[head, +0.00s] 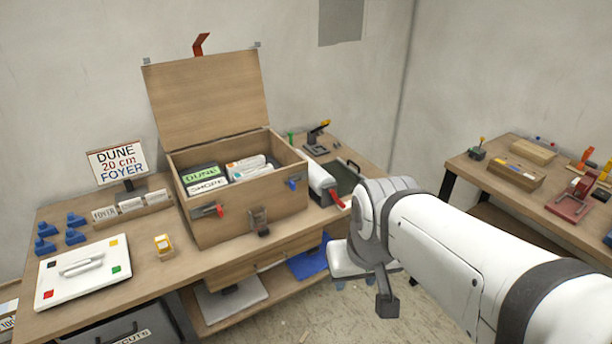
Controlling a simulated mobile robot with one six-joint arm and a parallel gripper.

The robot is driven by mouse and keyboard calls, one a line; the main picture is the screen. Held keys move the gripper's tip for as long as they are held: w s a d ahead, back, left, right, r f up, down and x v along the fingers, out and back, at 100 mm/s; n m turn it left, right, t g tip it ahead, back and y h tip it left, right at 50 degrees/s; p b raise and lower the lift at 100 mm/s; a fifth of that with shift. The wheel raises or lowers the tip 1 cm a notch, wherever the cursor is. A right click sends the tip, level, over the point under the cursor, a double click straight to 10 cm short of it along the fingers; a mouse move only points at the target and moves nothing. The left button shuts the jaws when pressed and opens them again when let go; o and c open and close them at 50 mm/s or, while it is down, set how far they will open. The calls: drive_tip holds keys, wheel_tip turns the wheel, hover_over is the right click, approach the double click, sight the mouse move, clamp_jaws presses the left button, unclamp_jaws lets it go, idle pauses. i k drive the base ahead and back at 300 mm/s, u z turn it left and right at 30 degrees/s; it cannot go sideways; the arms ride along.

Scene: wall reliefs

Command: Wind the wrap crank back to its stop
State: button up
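A white roll (321,178) lies at the right of the wooden bench, just right of the open wooden box. A red handle (335,198) sticks out at its near end and looks like the wrap crank. The crank's angle and its stop are too small to make out. My white arm comes in from the lower right, and its wrist links are in front of the bench, right of and below the red handle. I cannot make out my gripper's fingers. No contact between my arm and the handle shows.
The open wooden box (232,226) holds labelled packs, with red and blue latches on its front. A dark tray (347,177) lies right of the roll. A white panel (83,272) and blue pieces (75,237) lie left. A second bench (485,185) stands right; floor lies between.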

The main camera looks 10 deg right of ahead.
sight(319, 177)
drive_tip(key=i, duration=1)
drive_tip(key=u, duration=0.05)
